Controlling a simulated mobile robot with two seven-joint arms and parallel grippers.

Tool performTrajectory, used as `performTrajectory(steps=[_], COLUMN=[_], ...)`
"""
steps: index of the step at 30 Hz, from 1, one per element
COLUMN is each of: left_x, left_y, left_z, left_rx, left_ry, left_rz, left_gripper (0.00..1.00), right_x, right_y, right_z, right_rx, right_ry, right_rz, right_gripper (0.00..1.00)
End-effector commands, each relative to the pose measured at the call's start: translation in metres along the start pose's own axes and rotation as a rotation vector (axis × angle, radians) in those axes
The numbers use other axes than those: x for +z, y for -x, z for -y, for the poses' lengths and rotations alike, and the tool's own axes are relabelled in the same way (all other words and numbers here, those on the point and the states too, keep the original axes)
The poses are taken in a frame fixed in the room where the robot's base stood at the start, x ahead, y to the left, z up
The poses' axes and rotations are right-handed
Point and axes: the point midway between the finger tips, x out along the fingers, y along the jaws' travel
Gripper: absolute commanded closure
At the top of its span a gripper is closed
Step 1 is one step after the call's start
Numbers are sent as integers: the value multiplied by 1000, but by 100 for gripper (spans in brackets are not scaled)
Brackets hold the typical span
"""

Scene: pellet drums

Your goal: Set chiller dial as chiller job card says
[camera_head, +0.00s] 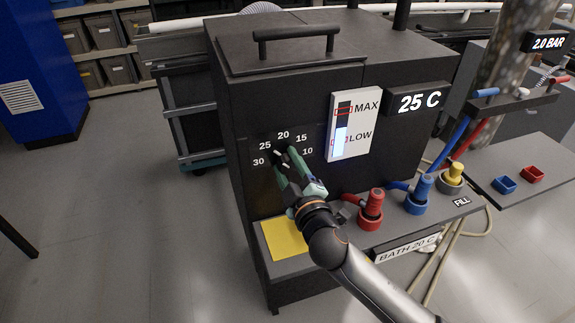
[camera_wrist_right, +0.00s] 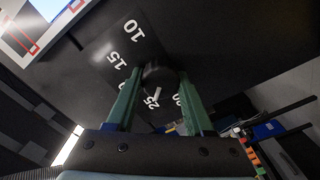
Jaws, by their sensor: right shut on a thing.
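The chiller (camera_head: 300,90) is a dark box with a dial on its front, marked 10, 15, 20, 25 and 30. My right gripper (camera_head: 282,156) is shut on the black dial knob (camera_wrist_right: 158,78), with a green finger on each side. The chiller display (camera_head: 418,101) reads 25 C. A plate (camera_head: 407,248) on the shelf's front edge reads BATH 20 C. My left gripper is not in view.
A level gauge (camera_head: 353,124) marked MAX and LOW is right of the dial. Red (camera_head: 371,212), blue (camera_head: 418,196) and yellow (camera_head: 452,176) hose couplings stand on the shelf. A yellow square (camera_head: 285,240) lies at its left end. Hoses trail on the floor at right.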

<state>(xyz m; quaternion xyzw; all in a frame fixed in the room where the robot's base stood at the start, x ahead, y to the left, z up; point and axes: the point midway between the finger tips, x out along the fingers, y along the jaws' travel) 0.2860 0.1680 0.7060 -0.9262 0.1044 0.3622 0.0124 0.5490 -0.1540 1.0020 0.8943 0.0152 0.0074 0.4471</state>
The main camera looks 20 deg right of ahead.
Motion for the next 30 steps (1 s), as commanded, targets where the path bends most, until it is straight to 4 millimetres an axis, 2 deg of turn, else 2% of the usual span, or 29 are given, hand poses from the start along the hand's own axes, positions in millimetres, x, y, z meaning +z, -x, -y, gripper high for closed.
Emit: performTrajectory(steps=[21,30], left_x=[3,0], left_y=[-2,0], left_z=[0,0], left_rx=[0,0], left_ry=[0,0], left_rz=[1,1], left_gripper=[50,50], right_x=[0,0], right_y=[0,0], right_z=[-3,-4], right_rx=[2,2], right_ry=[-547,-689], right_rz=[-1,-2], right_gripper=[100,100])
